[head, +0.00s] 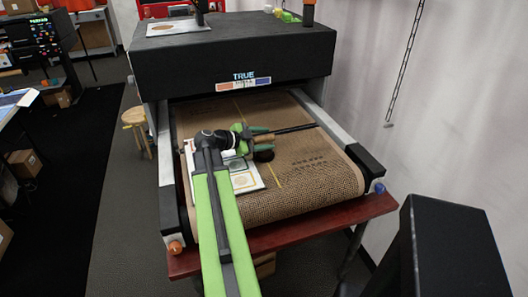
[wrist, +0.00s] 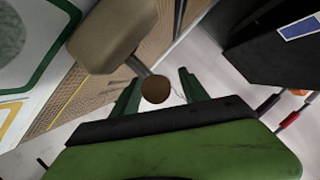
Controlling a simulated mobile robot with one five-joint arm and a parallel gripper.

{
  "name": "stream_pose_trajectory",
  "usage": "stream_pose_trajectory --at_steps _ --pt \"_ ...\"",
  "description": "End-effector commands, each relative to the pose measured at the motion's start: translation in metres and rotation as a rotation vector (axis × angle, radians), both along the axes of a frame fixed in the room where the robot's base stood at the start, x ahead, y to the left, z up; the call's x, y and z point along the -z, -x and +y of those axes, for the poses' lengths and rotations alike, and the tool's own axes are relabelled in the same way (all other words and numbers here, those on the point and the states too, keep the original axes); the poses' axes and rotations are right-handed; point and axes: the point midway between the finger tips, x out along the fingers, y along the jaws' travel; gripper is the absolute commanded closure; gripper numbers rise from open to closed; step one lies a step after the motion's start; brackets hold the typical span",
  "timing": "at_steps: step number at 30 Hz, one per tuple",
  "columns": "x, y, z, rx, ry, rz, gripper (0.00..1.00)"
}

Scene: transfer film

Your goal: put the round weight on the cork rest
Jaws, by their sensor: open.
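My gripper (head: 262,141) is over the mesh belt, beside the white printed board. In the wrist view its two dark green fingers (wrist: 158,88) stand apart. A small brown round thing (wrist: 156,90) shows between the fingertips; I cannot tell whether it touches them or lies beyond them. A dark round thing (head: 264,154), possibly the round weight, shows just below the gripper in the head view, partly hidden. A tan block (wrist: 117,33) is close at the upper left of the wrist view. I cannot tell for certain which thing is the cork rest.
A thin dark rod (head: 295,129) reaches right from the gripper area. The white board (head: 245,181) with coloured squares lies on the belt (head: 310,185). The black dryer housing (head: 230,55) overhangs the belt's far end. The belt's right front is clear.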

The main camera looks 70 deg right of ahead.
Motion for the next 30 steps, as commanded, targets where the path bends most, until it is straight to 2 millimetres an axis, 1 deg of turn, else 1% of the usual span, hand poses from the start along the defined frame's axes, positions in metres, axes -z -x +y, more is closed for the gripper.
stream_pose_trajectory --at_steps 1,2,12,13,30 --pt "-0.0003 -0.0001 0.0002 0.0 0.0 0.0 0.5" --pt "-0.0003 -0.0003 0.0002 0.0 0.0 0.0 0.54" --pt "-0.0003 -0.001 0.0005 -0.001 0.0 0.0 0.99" --pt "-0.0003 -0.001 0.0005 -0.001 0.0 0.0 1.0" --pt "-0.0005 -0.0022 0.0007 -0.003 0.001 0.001 1.0"
